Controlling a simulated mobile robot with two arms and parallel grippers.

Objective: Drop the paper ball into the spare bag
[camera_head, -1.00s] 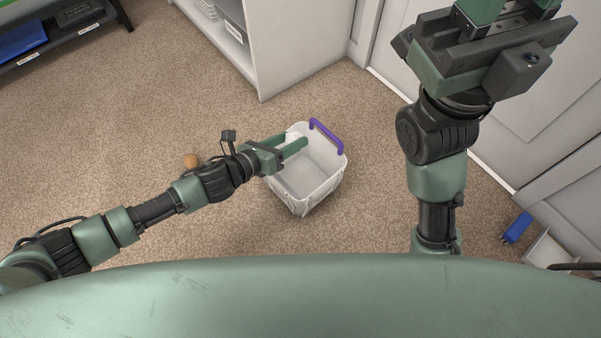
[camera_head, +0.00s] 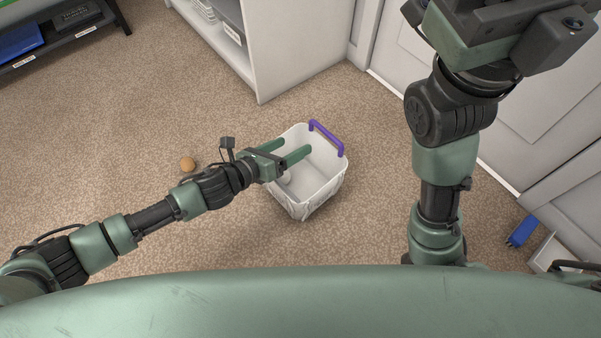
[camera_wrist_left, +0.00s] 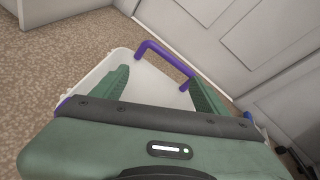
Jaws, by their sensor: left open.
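The spare bag, an open white bin-like container (camera_head: 325,182) with a purple handle (camera_head: 326,137), stands upright on the carpet in the head view. It also shows in the left wrist view (camera_wrist_left: 92,78), with its purple handle beyond the fingers. My left gripper (camera_head: 294,148) is over the bag's opening, its green fingers apart and nothing between them. A small whitish rounded shape, likely the paper ball (camera_head: 286,177), shows inside the bag near its left wall, below the gripper. My right gripper is at the top right, with its fingers cut off by the frame.
A brownish ball (camera_head: 188,164) lies on the carpet left of the bag. A white shelf unit (camera_head: 285,50) stands behind it. A dark shelf (camera_head: 60,40) is at the top left. A blue object (camera_head: 520,229) lies at the right.

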